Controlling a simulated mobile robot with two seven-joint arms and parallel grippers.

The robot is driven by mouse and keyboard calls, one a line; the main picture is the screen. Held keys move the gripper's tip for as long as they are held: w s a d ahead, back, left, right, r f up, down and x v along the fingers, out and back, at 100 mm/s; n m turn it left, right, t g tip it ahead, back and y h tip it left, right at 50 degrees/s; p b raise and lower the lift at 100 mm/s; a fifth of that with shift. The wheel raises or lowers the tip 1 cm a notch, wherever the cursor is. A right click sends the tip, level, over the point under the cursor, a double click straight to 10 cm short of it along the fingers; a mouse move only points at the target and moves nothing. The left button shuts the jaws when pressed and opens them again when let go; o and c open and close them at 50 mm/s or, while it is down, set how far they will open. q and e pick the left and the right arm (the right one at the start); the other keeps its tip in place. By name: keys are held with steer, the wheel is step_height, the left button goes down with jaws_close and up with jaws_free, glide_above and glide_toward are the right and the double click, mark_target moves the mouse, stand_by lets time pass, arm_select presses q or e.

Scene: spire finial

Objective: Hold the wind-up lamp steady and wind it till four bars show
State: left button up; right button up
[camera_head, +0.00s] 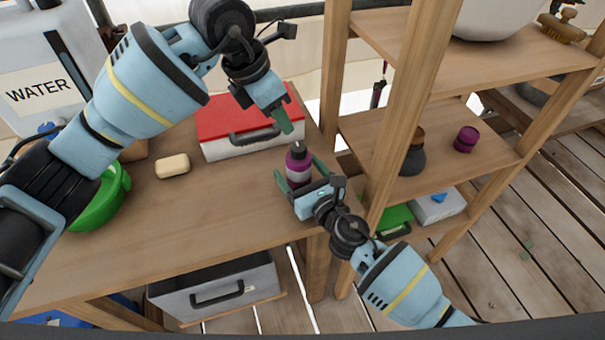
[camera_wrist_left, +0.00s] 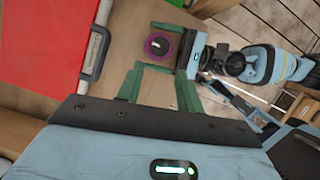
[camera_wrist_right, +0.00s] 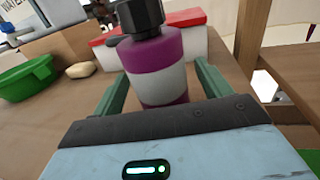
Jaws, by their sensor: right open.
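The wind-up lamp appears to be the upright purple and white cylinder with a black top (camera_head: 299,168) on the table near its right edge. It also shows from above in the left wrist view (camera_wrist_left: 158,46) and close up in the right wrist view (camera_wrist_right: 156,75). My right gripper (camera_head: 303,176) is open, with one finger on each side of the lamp; I cannot tell whether they touch it. My left gripper (camera_head: 284,126) is above and behind the lamp, pointing down. In the left wrist view its fingers (camera_wrist_left: 160,86) are apart and empty. No charge bars are readable.
A red-lidded white box (camera_head: 240,142) stands behind the lamp. A cream block (camera_head: 172,167), a green bowl (camera_head: 105,205) and a water container (camera_head: 45,75) are to the left. A wooden shelf post (camera_head: 405,100) rises close on the right. The table front is clear.

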mark_target(299, 147)
steer(key=c, duration=1.1)
arm_select(q)
steer(key=o, duration=0.4)
steer(key=shift+d, duration=0.1)
steer(key=shift+c, duration=0.2)
arm_select(e)
steer(key=shift+c, duration=0.2)
arm_select(q)
steer(key=shift+w+d+r+m+g+y, duration=0.35)
steer(key=shift+d+r+y, duration=0.15)
steer(key=shift+d+y, duration=0.1)
steer(key=shift+w+d+r+m+g+y, duration=0.25)
steer(key=shift+d+r+m+y, duration=0.15)
steer(key=shift+d+r+y, duration=0.2)
steer(key=shift+w+d+r+m+g+y, duration=0.35)
steer(key=shift+d+r+y, duration=0.1)
steer(key=shift+d+y, duration=0.15)
step_height(299, 147, down, 12)
steer(key=shift+f, duration=0.1)
